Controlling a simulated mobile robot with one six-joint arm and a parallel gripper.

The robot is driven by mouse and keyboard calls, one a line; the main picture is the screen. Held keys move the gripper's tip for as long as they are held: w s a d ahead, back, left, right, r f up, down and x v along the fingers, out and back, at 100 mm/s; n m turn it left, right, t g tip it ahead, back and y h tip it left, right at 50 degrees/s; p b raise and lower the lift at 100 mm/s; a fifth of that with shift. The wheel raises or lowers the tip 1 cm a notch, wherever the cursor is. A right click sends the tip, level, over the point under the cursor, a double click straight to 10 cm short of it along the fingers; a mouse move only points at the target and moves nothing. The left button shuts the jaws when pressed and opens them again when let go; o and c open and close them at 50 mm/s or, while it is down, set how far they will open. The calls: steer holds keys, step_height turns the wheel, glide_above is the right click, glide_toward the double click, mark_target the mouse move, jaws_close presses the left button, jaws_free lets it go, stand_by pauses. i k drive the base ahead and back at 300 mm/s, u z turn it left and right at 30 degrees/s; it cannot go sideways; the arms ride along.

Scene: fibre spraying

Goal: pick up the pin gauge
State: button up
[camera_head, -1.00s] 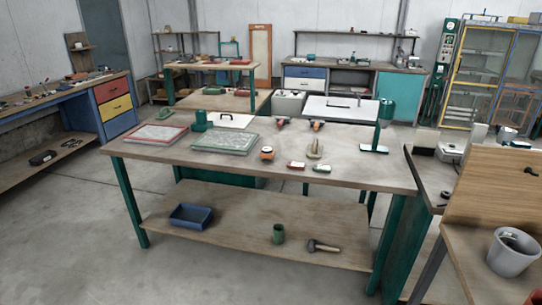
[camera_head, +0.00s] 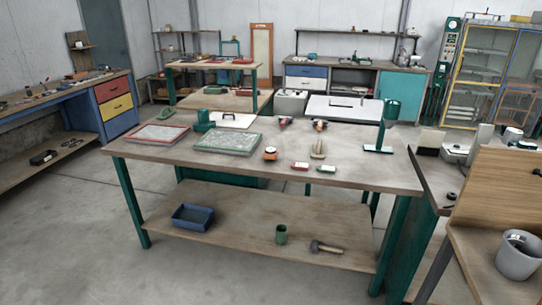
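I cannot pick out the pin gauge for certain at this distance. Small items lie on the near workbench (camera_head: 240,168): an orange round item (camera_head: 270,154), a red and white item (camera_head: 299,167), a green and white item (camera_head: 327,169) and an upright tan item (camera_head: 318,149). Two dark tools with red or orange parts (camera_head: 285,122) (camera_head: 320,125) lie behind them. My gripper is not in view, so nothing shows of its fingers.
Red-framed (camera_head: 160,134) and green-framed (camera_head: 228,143) panels lie on the bench's left, a green stand (camera_head: 379,149) on its right. Its lower shelf holds a blue bin (camera_head: 193,217), green cup (camera_head: 281,235) and hammer (camera_head: 327,247). A grey bucket (camera_head: 517,256) stands right. Floor in front is clear.

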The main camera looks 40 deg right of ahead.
mark_target(272, 157)
steer(key=i, duration=1)
